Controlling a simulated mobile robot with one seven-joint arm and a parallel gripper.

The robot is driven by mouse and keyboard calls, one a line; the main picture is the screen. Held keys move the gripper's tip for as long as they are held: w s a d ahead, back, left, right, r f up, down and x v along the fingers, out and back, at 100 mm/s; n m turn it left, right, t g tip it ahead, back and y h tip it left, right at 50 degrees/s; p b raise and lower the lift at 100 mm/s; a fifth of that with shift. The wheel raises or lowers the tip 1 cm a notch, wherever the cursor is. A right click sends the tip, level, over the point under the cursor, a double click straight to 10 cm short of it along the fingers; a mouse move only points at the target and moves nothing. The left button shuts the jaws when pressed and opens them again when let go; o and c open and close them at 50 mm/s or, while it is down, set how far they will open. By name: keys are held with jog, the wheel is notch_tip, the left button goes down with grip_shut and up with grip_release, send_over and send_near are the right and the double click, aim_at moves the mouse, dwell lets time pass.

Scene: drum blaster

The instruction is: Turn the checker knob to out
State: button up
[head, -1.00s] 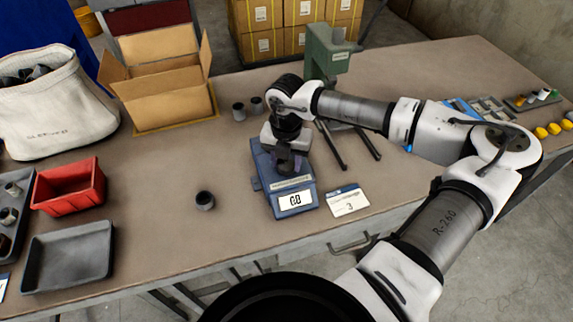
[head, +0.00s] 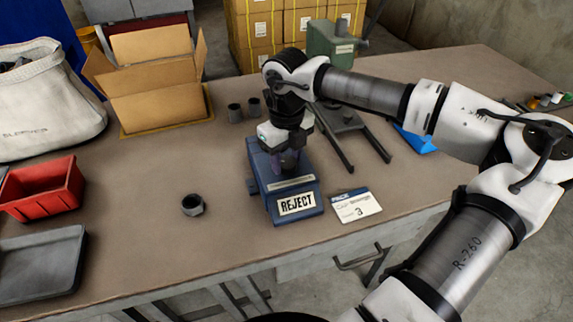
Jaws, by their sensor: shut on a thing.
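The checker (head: 290,190) is a blue box on the bench in the middle of the head view. Its front plate (head: 297,203) reads REJECT. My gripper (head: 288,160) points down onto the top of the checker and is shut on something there. The knob is hidden by my gripper, so I cannot see its angle. A white card (head: 355,205) with a blue band and the number 3 lies just right of the checker.
A dark nut-like part (head: 192,205) lies left of the checker. Two dark cylinders (head: 235,112) stand behind it. A red bin (head: 42,188), a grey tray (head: 40,262), an open carton (head: 155,95) and a sack (head: 45,115) fill the left. A green-grey press (head: 330,45) stands behind my arm.

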jog(key=n+b, duration=0.3)
jog(key=n, duration=0.3)
jog(key=shift+f, duration=0.1)
jog(key=n+b, duration=0.1)
jog(key=n, duration=0.3)
jog(key=n+b, duration=0.1)
jog(key=n, duration=0.2)
jog(key=shift+n, duration=0.3)
jog(key=n+b, duration=0.1)
jog(key=n, duration=0.3)
jog(key=shift+n, duration=0.3)
jog(key=n+b, duration=0.1)
jog(key=n, duration=0.3)
jog(key=shift+n, duration=0.3)
jog(key=o, duration=1)
